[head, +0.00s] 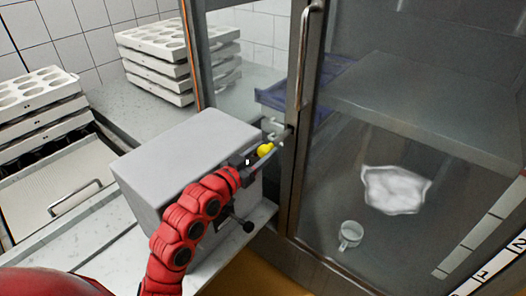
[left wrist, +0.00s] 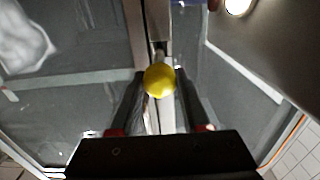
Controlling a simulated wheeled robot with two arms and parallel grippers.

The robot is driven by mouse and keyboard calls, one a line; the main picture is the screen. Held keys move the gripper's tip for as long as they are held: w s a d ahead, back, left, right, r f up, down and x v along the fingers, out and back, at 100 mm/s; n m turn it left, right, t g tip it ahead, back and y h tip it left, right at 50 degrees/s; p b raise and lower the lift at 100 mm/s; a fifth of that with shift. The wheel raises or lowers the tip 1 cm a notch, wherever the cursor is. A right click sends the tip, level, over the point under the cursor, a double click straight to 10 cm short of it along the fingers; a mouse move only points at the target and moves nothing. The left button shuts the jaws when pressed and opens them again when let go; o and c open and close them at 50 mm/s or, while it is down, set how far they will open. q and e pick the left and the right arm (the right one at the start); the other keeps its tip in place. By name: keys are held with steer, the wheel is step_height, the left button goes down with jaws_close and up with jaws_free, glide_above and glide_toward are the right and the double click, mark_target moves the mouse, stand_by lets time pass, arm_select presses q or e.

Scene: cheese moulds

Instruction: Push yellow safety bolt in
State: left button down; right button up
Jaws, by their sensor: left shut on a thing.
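The yellow safety bolt (head: 266,149) has a round yellow knob and sits at the edge of the glass door's metal frame (head: 294,165). In the left wrist view the knob (left wrist: 160,80) is in the middle, with a grey metal shaft (left wrist: 159,50) running away behind it toward the frame. My left gripper (head: 259,154) has its dark fingers on either side of the knob and is shut on it. The fingers also show in the left wrist view (left wrist: 160,88). How far the bolt reaches into its seat is hard to tell. My right gripper is out of view.
A grey box (head: 180,155) stands beside my left arm. White mould trays are stacked at the back (head: 170,70) and at the left (head: 40,110). A vertical door handle (head: 303,60) rises above the bolt. Behind the glass are a clear cup (head: 350,235) and a crumpled white bag (head: 395,188).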

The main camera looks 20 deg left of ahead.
mark_target(278, 138)
arm_select(q)
steer(key=b+x, duration=0.4)
steer(key=x, duration=0.2)
steer(key=shift+w+f+b, duration=0.1)
steer(key=shift+w+b, duration=0.15)
steer(key=shift+b, duration=0.1)
steer(key=shift+w+d, duration=0.1)
steer(key=shift+r, duration=0.25)
steer(key=c, duration=0.7)
jaws_free()
steer(key=shift+c, duration=0.2)
steer(key=o, duration=0.3)
steer(key=shift+w+f, duration=0.15)
